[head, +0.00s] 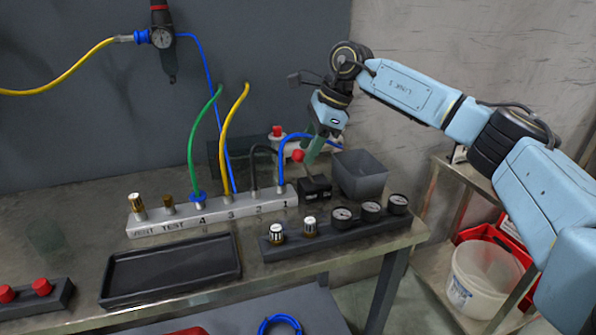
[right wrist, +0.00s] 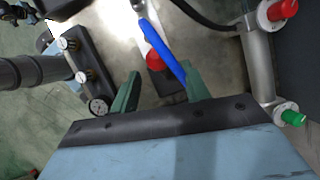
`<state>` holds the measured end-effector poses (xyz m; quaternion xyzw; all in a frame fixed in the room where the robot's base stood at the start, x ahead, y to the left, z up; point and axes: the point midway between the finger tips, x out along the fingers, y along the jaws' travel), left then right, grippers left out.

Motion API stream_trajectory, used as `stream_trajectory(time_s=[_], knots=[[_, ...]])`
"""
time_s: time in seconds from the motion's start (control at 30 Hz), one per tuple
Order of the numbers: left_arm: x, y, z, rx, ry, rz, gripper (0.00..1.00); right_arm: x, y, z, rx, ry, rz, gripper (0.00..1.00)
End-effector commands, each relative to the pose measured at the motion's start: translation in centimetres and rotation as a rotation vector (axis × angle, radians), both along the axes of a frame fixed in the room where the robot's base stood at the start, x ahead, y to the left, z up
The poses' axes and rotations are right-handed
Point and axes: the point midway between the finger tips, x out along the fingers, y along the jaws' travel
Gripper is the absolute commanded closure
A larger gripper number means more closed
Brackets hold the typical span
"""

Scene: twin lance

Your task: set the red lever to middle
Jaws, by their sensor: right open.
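The red lever's round knob (head: 298,156) shows just left of my right gripper's green fingers, above a small black box (head: 315,188). In the right wrist view the red knob (right wrist: 155,61) lies ahead of the gap between the fingers, partly behind a blue hose (right wrist: 164,48). My right gripper (head: 311,158) is open with nothing held; its fingers (right wrist: 160,88) stand apart. Whether a finger touches the knob I cannot tell. The lever's stem is mostly hidden, so its setting is unclear. My left gripper is not in view.
The blue hose (head: 293,138) arches from the numbered manifold (head: 165,225) close by the gripper. A grey bin (head: 361,181) stands right of the black box. A gauge and knob strip (head: 330,238) lies in front. A red-capped fitting (head: 277,131) is behind. A black tray (head: 170,270) is empty.

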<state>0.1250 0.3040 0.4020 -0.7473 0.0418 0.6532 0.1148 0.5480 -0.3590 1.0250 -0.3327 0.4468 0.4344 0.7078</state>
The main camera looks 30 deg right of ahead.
Motion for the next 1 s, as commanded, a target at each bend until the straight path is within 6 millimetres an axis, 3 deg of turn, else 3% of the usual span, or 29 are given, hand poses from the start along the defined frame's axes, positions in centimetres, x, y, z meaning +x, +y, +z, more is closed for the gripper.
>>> stream_trajectory(time_s=[0.1, 0.3, 0.73, 1.0], knots=[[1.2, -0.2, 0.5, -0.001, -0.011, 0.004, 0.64, 0.6, 0.9, -2.5, 0.0, 0.001, 0.002, 0.54], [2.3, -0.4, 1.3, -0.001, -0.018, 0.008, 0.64, 1.2, 1.8, -5.0, 0.002, 0.001, 0.001, 0.54], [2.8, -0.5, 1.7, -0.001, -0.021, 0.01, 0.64, 1.4, 2.1, -5.9, 0.002, -0.001, 0.0, 0.54], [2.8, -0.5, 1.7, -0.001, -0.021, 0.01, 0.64, 1.4, 2.1, -5.8, 0.002, -0.001, 0.0, 0.88]])
